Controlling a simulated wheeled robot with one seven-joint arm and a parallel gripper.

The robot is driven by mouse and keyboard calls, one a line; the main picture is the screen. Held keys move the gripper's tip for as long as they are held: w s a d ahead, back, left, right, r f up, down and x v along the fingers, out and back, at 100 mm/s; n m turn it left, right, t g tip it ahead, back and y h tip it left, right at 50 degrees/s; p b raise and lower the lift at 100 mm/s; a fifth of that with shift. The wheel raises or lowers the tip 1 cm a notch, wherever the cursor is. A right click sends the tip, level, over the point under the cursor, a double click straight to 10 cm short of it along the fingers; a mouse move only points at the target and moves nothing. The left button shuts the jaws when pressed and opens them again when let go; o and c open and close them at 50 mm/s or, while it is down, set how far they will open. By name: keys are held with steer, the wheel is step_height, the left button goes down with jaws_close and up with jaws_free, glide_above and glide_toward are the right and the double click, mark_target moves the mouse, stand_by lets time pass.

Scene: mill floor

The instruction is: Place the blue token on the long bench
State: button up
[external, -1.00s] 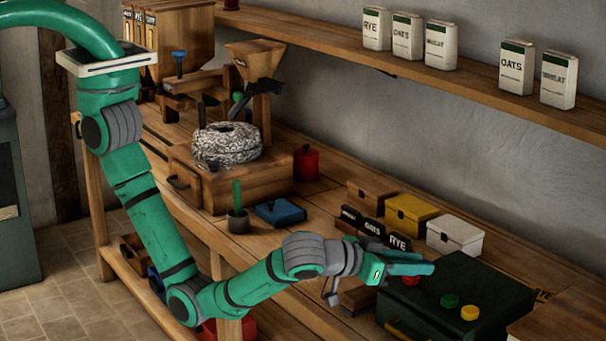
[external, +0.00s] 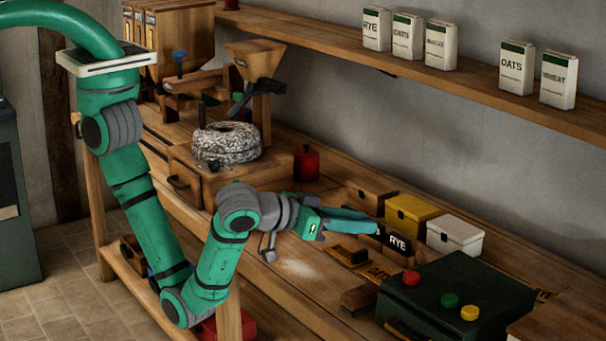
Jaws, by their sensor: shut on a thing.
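My gripper (external: 376,227) is above the long bench (external: 490,255), close in front of the dark RYE sign. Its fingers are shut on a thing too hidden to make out. I cannot see a blue token in the external view; it may be hidden by the fingers. A red token (external: 411,277), a green token (external: 449,300) and a yellow token (external: 469,313) lie on top of the dark green case (external: 480,280), to the right of and below my gripper in the picture.
The RYE sign (external: 399,246), yellow box (external: 409,217), white box (external: 454,235) and brown box (external: 369,197) stand near the fingers. Dark OATS lettering (external: 377,272) shows on the bench below. A millstone (external: 226,143) and red canister (external: 306,163) stand further left. A pale powder patch (external: 300,268) lies below my wrist.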

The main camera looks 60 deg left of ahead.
steer(key=w+a+f+n+y, duration=0.25)
steer(key=w+a+f, duration=0.25)
steer(key=a, duration=0.3)
steer(key=n+g+y, duration=0.2)
steer(key=n+y, duration=0.4)
steer(key=y, duration=0.2)
glide_above(286, 247)
step_height(286, 247, down, 10)
steer(key=shift+w+f, duration=0.1)
steer(key=shift+f, duration=3.75)
steer(key=shift+f, duration=0.15)
steer(key=o, duration=1)
steer(key=v, duration=1.2)
steer(key=shift+d, duration=0.1)
